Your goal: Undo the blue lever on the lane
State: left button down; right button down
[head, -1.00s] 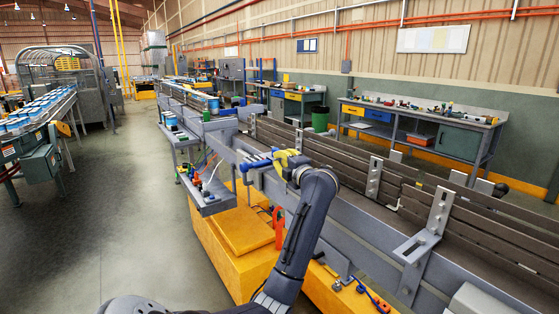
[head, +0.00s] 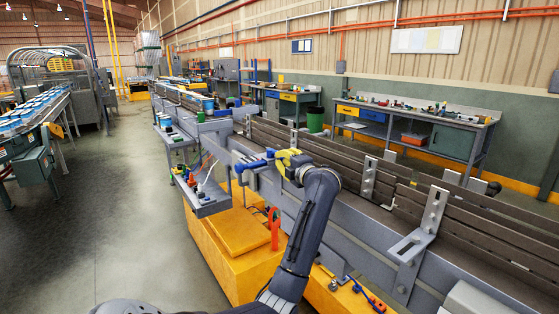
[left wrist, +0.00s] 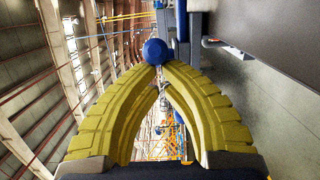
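The blue lever (head: 252,165) sits on the near side of the lane (head: 300,192), at the left end of its grey side rail. In the left wrist view, its round blue knob (left wrist: 155,51) is at the tips of my yellow fingers. My left gripper (head: 278,157) reaches the lever from the right, and its fingers (left wrist: 156,66) converge on the knob with the tips pressed close around it. The rest of the lever is partly hidden behind the knob in the wrist view. My right gripper is not in view.
An orange-yellow platform (head: 213,262) stands below the lane. A small grey shelf with bottles and tools (head: 205,203) hangs to the left of the lever. A slotted grey bracket (head: 425,228) rises from the rail at right. The floor at left is clear.

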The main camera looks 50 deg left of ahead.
pick_arm(q)
jog(key=shift+w, duration=0.5)
dwell(0.4)
